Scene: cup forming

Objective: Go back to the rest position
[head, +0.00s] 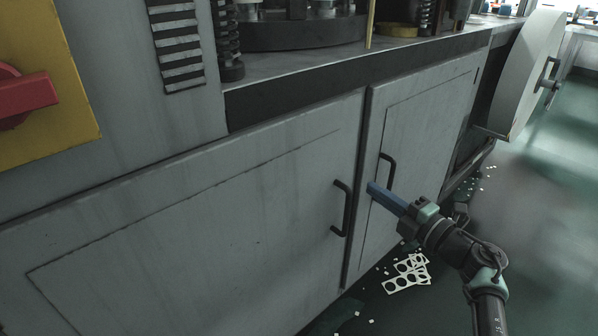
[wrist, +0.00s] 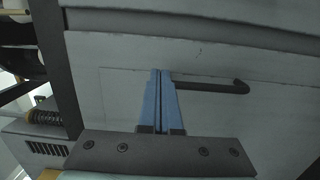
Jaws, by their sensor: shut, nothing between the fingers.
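My gripper (head: 370,187) has long blue fingers and is shut with nothing between them. In the head view its tips are in front of the right cabinet door (head: 425,140), just below and left of that door's black handle (head: 387,172). In the wrist view the shut blue fingers (wrist: 161,72) point at the grey door, and a black handle (wrist: 215,87) shows to the right of the tips. I cannot tell whether the fingers touch the handle or the door. Both cabinet doors look closed.
The left cabinet door (head: 200,230) has its own black handle (head: 342,208). A red switch on a yellow plate (head: 75,100) is at the upper left. Punched white sheets (head: 405,275) and small scraps lie on the green floor. Open floor (head: 545,220) is at the right.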

